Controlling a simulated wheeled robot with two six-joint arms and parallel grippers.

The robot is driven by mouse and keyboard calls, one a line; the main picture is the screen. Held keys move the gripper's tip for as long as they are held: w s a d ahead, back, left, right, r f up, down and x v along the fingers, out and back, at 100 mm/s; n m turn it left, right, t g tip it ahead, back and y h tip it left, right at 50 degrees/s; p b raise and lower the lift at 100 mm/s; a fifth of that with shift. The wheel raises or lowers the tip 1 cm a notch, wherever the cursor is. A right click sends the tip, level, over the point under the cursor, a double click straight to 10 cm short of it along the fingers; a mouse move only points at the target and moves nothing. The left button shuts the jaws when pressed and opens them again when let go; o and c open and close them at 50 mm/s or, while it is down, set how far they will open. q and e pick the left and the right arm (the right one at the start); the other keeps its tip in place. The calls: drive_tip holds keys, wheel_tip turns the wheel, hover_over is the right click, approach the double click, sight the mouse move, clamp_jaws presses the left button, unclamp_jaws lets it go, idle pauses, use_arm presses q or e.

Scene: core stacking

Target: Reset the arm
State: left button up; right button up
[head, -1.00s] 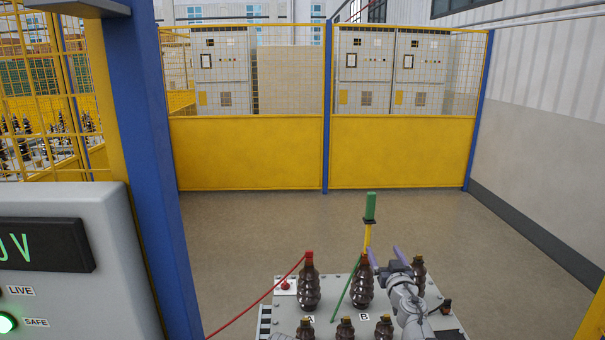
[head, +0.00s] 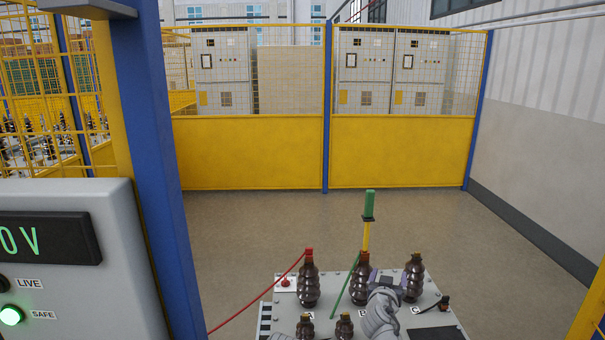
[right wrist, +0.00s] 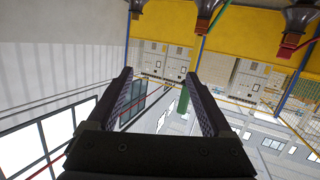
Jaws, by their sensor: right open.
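My right arm comes up from the bottom of the head view. Its gripper (head: 388,279) is among the brown ribbed insulators, in front of the gap between the middle insulator (head: 360,282) and the right one (head: 413,278). In the right wrist view the two dark fingers (right wrist: 160,78) stand wide apart with nothing gripped. My left gripper is not in view.
The insulators stand on a grey panel (head: 340,290) with a red lead (head: 258,300). A grey cabinet (head: 90,290) reading "0V", with its SAFE lamp lit, stands at left beside a blue post (head: 160,150). Yellow fencing (head: 250,155) closes the back; the floor between is clear.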

drive_tip(key=s+a+f+n+g+y, duration=0.1)
drive_tip(key=s+a+f+g, duration=0.4)
drive_tip(key=s+f, duration=0.2)
drive_tip(key=s+a+f+n+g+y, duration=0.1)
drive_tip(key=s+a+f+n+g, duration=0.1)
drive_tip(key=s+a+f+g, duration=0.4)
drive_tip(key=s+a+f+n+g+y, duration=0.1)
drive_tip(key=s+a+f+n+g, duration=0.1)
drive_tip(key=s, duration=0.5)
drive_tip(key=s+a+f+n+g+y, duration=0.1)
drive_tip(key=s+a+f+n, duration=0.1)
drive_tip(key=s+a, duration=0.2)
drive_tip(key=s, duration=0.3)
drive_tip(key=shift+s+a+g, duration=0.3)
drive_tip(key=shift+a+g, duration=0.1)
